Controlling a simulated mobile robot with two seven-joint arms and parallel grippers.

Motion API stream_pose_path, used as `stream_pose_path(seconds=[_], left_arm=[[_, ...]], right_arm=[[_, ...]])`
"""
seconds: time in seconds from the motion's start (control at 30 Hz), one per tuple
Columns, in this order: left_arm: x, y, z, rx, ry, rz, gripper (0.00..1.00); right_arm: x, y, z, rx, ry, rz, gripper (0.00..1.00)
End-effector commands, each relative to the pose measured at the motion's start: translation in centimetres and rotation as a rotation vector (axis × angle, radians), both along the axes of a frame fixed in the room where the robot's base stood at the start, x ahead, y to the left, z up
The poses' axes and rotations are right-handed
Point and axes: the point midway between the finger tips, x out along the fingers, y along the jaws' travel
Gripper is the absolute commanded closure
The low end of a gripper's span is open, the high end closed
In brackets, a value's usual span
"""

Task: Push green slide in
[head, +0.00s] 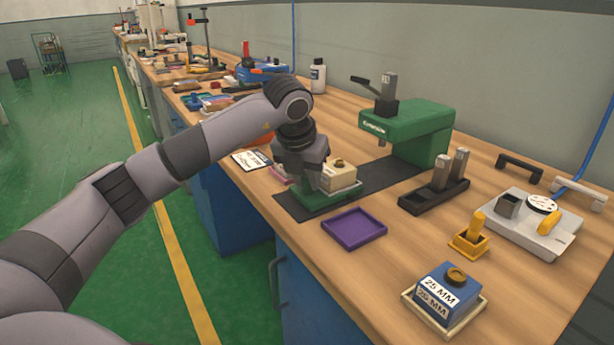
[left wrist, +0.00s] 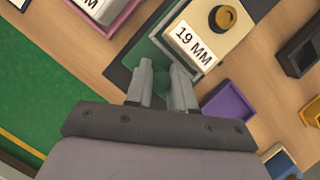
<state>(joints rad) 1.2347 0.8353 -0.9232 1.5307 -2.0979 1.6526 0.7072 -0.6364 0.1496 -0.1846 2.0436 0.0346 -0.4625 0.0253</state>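The green slide (head: 308,197) lies on a dark mat and carries a beige block (head: 341,177) with a dark yellow knob. In the left wrist view the block's label (left wrist: 194,44) reads 19 MM, and green of the slide (left wrist: 143,53) shows just beyond my fingertips. The green press (head: 407,127) stands behind, to the right of the slide. My left gripper (left wrist: 164,72) is over the slide's near left end, close to the block. Its fingers are apart, with green showing between them; I cannot tell whether they touch the slide. My right gripper is not in view.
A purple tray (head: 354,228) lies just in front of the slide. A black holder with metal blocks (head: 434,194), a yellow holder (head: 468,242), a 25 MM blue block (head: 447,289) and a scale (head: 528,224) stand to the right. The mat between slide and press looks clear.

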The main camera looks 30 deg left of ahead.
Motion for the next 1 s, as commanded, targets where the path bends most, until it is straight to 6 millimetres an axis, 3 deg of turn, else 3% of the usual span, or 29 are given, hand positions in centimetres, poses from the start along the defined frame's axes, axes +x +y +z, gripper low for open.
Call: stream_pose_path(seconds=[1.0], left_arm=[[10.2, -4.2, 0.2, -0.011, 0.002, 0.003, 1.00]], right_arm=[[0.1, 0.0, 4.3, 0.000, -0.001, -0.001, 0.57]])
